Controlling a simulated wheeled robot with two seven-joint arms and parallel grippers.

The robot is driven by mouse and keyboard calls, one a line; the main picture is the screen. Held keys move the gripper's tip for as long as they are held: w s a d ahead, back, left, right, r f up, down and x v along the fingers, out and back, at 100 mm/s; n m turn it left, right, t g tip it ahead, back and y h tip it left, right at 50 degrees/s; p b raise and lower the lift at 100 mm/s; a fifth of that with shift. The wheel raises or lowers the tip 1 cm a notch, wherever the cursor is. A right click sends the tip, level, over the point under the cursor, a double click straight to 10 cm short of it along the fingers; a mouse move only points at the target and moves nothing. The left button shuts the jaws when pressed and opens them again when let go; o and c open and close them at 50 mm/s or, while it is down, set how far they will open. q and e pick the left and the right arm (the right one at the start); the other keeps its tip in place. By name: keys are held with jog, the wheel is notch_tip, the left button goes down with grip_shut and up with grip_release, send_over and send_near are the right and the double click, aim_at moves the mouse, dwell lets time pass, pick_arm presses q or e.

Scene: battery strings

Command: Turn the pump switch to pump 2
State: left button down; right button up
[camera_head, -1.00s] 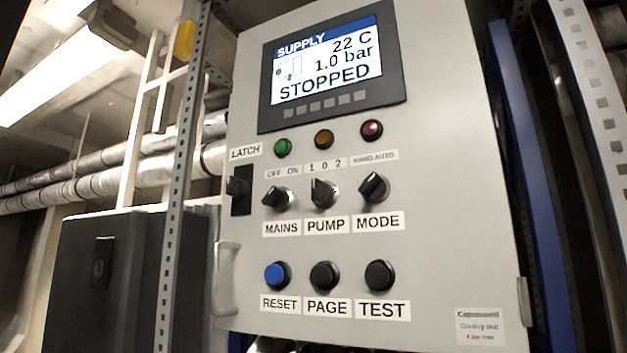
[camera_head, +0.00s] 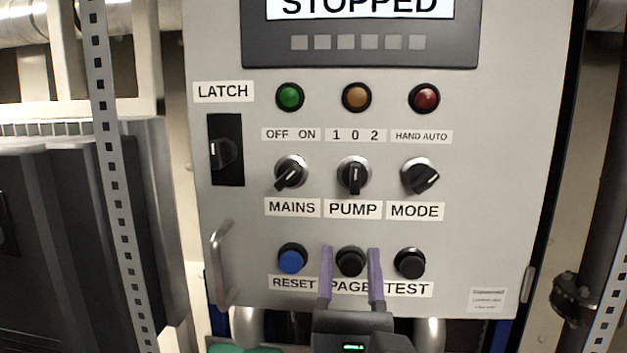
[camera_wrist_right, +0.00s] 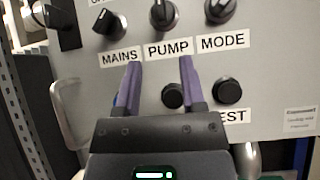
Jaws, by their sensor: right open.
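The pump switch (camera_head: 354,175) is a black rotary knob on the grey panel, between the labels "1 0 2" (camera_head: 354,135) and "PUMP" (camera_head: 353,209). Its handle stands upright, near the 0. It also shows at the top of the right wrist view (camera_wrist_right: 163,14). My right gripper (camera_head: 350,250) has purple fingers, spread apart and empty. In the head view they reach up on both sides of the PAGE button (camera_head: 350,262), below the pump switch. In the right wrist view the fingertips (camera_wrist_right: 160,62) point at the PUMP label. My left gripper is not in view.
The MAINS knob (camera_head: 291,173) and MODE knob (camera_head: 420,177) flank the pump switch closely. The RESET button (camera_head: 292,259) and TEST button (camera_head: 410,263) sit below. A latch (camera_head: 226,152) and door handle (camera_head: 221,262) are at the left. The screen (camera_head: 360,8) reads STOPPED.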

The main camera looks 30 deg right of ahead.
aim_at(358, 176)
jog(key=shift+t+h, duration=0.3)
jog(key=shift+h, duration=0.2)
jog(key=w+d+r+p, duration=0.1)
jog(key=r, duration=0.1)
jog(key=w+d+r+p, duration=0.1)
jog(key=r+p, duration=0.1)
jog(key=r, duration=0.1)
jog(key=w+d+r+p, duration=0.1)
jog(key=w+r, duration=0.1)
jog(key=r, duration=0.1)
jog(key=shift+r+p, duration=0.25)
jog(key=shift+p, duration=0.15)
jog(key=shift+w+d+r, duration=0.2)
jog(key=shift+w+r, duration=0.05)
jog(key=shift+w, duration=0.15)
grip_shut()
